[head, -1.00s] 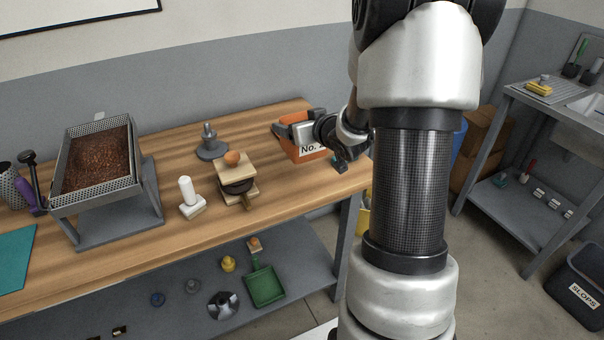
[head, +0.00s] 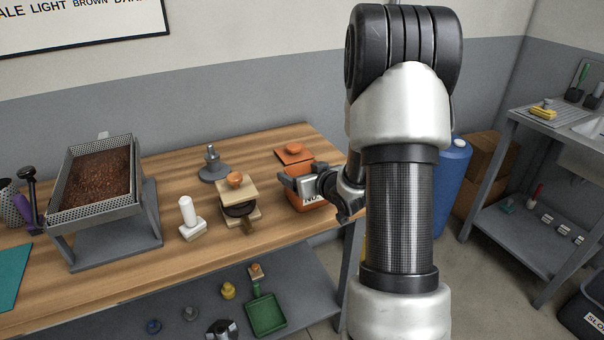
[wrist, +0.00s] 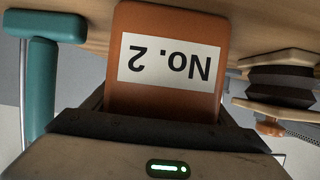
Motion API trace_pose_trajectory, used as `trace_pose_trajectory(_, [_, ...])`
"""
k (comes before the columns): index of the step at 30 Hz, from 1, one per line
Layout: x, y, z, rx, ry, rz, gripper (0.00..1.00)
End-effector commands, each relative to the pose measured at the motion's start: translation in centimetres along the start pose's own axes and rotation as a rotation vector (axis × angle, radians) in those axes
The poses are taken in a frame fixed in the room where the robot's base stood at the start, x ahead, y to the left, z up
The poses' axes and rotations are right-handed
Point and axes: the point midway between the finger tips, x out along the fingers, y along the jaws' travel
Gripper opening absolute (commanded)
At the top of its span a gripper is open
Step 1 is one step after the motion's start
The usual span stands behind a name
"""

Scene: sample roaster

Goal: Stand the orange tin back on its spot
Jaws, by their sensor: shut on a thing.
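The orange tin (head: 309,201) with a white "No. 2" label is in my gripper near the right end of the wooden bench. It looks upright in the head view. In the wrist view the tin (wrist: 170,25) fills the middle and its label appears upside down. My gripper (head: 302,184) is shut on the tin; the jaws hide part of it. Whether the tin touches the bench I cannot tell. A flat orange piece with a round knob (head: 294,150) lies behind the tin. No marked spot for the tin can be made out.
A wooden-plated stack (head: 238,192) stands left of the tin, with a grey weighted post (head: 212,165) behind it. A white-handled block (head: 190,214) and a roasting tray (head: 92,180) are further left. A teal handle (wrist: 38,80) shows beside the tin in the wrist view.

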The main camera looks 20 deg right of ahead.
Motion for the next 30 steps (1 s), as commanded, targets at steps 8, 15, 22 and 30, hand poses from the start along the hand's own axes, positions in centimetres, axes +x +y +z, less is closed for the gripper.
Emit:
trace_pose_trajectory(8, [0.0, 0.0, 0.1, 0.0, 0.0, 0.0, 0.97])
trace_pose_trajectory(15, [-0.2, 0.0, -0.6, 0.0, 0.0, 0.0, 0.97])
trace_pose_trajectory(22, [-4.2, 0.1, -0.5, 0.001, 0.0, 0.003, 0.97])
trace_pose_trajectory(30, [-9.8, 0.1, -0.4, 0.001, 0.0, 0.003, 0.97])
